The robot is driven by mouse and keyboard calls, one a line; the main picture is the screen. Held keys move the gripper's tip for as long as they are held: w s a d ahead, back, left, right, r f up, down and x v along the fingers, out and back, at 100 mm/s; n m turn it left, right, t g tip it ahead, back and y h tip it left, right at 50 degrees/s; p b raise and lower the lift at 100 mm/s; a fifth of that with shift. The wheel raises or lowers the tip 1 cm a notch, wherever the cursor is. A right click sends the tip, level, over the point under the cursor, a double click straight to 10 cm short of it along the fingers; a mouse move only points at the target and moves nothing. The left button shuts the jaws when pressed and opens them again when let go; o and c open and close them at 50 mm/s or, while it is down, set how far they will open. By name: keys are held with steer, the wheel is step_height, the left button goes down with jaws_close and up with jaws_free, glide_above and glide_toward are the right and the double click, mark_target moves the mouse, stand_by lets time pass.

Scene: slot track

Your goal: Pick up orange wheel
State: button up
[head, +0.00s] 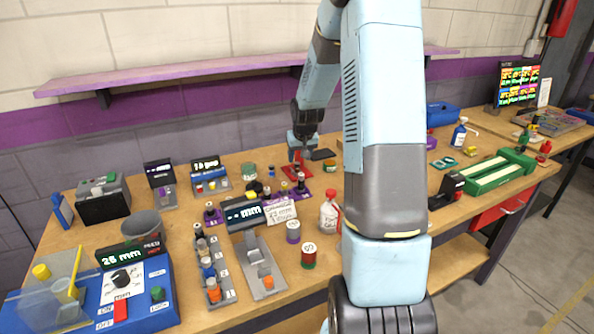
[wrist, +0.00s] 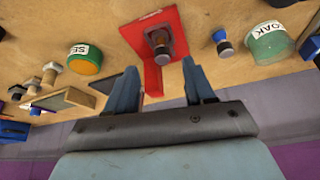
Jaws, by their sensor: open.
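A small orange piece (head: 268,282) sits in the grey slotted track on the near part of the bench in the head view. Another orange piece (head: 214,293) stands at the near end of a grey numbered rack. I cannot tell for sure which is the orange wheel. My gripper (wrist: 161,84) is open and empty, its two fingers apart. It is far back on the bench, well away from both orange pieces. In the wrist view, a red bracket (wrist: 174,70) lies just beyond the fingertips, with a dark peg-like piece (wrist: 160,42) on it.
A blue panel (head: 150,300) with a display is at the near left. A white bottle (head: 330,215) and a red-and-green jar (head: 309,256) stand right of the track. A green jar (wrist: 270,42) and a green-and-orange jar (wrist: 86,60) flank the bracket.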

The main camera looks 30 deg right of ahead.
mark_target(298, 164)
steer(key=shift+s+a+x, duration=0.1)
steer(key=shift+x, duration=1.25)
steer(key=shift+s+a+x, duration=0.15)
steer(key=shift+x, duration=1.15)
steer(key=shift+d+f, duration=0.1)
steer(key=shift+f, duration=0.05)
jaws_close()
